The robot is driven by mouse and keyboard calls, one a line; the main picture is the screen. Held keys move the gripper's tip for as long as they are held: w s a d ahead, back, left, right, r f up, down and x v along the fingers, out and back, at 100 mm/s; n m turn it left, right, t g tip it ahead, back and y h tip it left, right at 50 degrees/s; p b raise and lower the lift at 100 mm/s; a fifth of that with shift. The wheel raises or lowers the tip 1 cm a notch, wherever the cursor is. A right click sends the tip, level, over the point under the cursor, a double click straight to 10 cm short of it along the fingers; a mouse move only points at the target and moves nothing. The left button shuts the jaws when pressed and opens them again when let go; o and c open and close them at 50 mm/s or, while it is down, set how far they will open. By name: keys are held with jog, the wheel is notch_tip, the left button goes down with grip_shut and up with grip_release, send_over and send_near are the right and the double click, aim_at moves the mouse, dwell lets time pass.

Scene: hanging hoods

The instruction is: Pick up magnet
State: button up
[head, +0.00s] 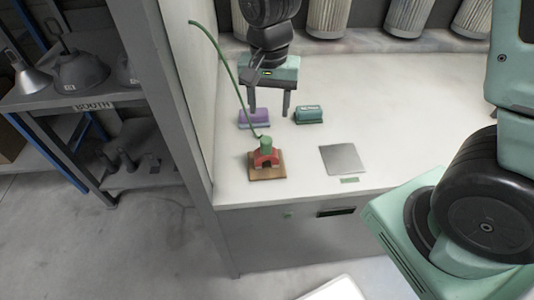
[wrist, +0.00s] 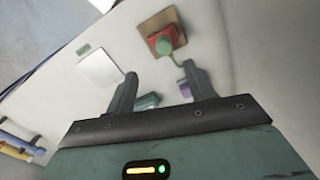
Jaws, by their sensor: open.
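A red arch-shaped piece, which looks like the magnet (head: 266,159), sits on a brown wooden block (head: 279,174) on the white bench. A green knob (head: 266,143) is on its top. A long, curved green cord or rod (head: 229,66) rises from near it to the upper left. In the wrist view the red piece (wrist: 178,35) and green knob (wrist: 164,46) lie beyond my fingertips. My gripper (head: 269,113) is open and empty, pointing down above the bench behind the magnet. Its two fingers also show in the wrist view (wrist: 159,73).
A purple block (head: 254,118) and a teal block (head: 309,115) stand near my fingers, behind the magnet. A flat grey plate (head: 344,159) lies to the right, with a small green label (head: 349,180) in front. A grey upright (head: 165,100) borders the left.

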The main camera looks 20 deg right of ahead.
aim_at(266, 139)
notch_tip(266, 139, down, 8)
jog(key=shift+w+a+r, duration=0.1)
jog(key=shift+a+r, duration=0.05)
jog(key=shift+r, duration=0.1)
jog(key=shift+w+f+p, duration=0.2)
jog(key=shift+f+p, duration=0.65)
jog(key=shift+f, duration=1.75)
grip_shut()
